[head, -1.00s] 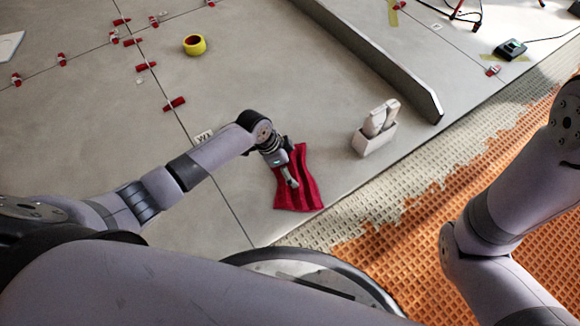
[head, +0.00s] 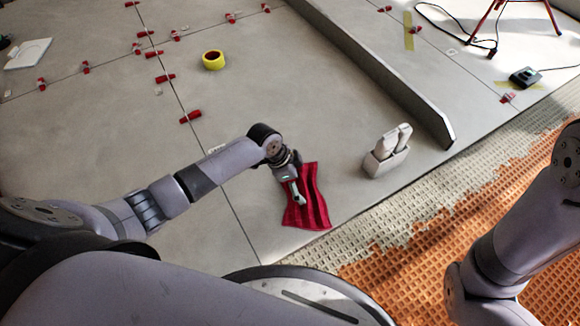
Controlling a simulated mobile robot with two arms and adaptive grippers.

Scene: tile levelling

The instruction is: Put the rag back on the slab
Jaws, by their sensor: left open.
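The red rag (head: 314,208) lies with folds on the grey slab (head: 250,110), near the slab's front edge. My left gripper (head: 299,197) is over the rag's left part, with its fingers open. I cannot tell whether the fingertips touch the cloth. The gripper hides a little of the rag. My right arm shows at the right edge, but its gripper is out of view.
A light holder (head: 384,163) with pale pieces stands right of the rag. A long dark straightedge (head: 375,65) lies behind it. Orange matting (head: 430,250) borders the slab.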

